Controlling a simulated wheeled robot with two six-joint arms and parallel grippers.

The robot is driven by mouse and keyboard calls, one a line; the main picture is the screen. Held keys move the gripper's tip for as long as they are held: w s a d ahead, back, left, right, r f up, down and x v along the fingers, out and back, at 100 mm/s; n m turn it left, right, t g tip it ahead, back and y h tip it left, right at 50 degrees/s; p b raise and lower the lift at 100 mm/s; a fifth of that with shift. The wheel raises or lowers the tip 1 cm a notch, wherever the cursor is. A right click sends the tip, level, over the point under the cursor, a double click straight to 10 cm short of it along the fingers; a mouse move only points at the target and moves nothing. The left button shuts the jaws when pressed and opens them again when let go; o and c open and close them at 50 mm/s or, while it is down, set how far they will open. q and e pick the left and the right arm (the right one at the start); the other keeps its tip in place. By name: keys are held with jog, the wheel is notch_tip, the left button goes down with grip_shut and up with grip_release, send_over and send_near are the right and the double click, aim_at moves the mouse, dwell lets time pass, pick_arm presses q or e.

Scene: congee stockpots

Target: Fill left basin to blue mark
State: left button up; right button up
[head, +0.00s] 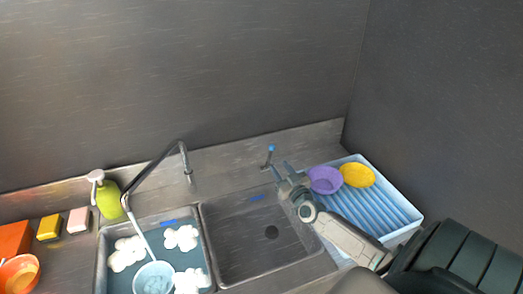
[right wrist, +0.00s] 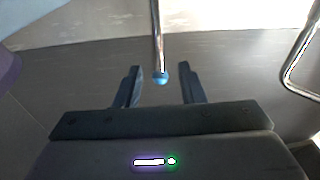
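The left basin (head: 101,262) holds blue-grey water with several white foam clumps (head: 180,237). A blue mark (head: 168,223) is on its back wall, close to the waterline. The dark faucet spout (head: 150,172) points over this basin. A pale stream (head: 139,235) runs from its tip to a round, pale, swirling patch (head: 153,278). The faucet lever (head: 268,158) has a blue tip, also seen in the right wrist view (right wrist: 160,78). My right gripper (head: 280,168) is open, with the lever tip between its fingers (right wrist: 160,85), apparently touching neither. My left gripper is out of view.
The right basin (head: 235,235) is empty, with a drain and its own blue mark (head: 257,198). A blue drying rack (head: 390,215) holds a purple bowl (head: 325,180) and a yellow one (head: 358,175). A green soap bottle (head: 108,200) and sponges (head: 49,227) stand at left.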

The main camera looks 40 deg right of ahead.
aim_at(269, 161)
jog(key=shift+n+g+y, duration=0.5)
jog(key=shift+n+y, duration=0.1)
jog(key=shift+y, duration=0.3)
jog(key=w+b, duration=0.1)
jog(key=w, duration=0.2)
jog(key=w+d+b, duration=0.1)
jog(key=w, duration=0.2)
jog(key=w+d+b, duration=0.1)
jog(key=w+b, duration=0.1)
jog(key=w, duration=0.1)
jog(key=shift+d, duration=0.1)
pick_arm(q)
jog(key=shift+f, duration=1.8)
pick_arm(e)
jog(key=shift+w+r, duration=0.15)
jog(key=shift+w, duration=0.55)
grip_shut()
pick_arm(q)
jog(key=shift+b, duration=0.3)
pick_arm(e)
jog(key=shift+d, duration=0.1)
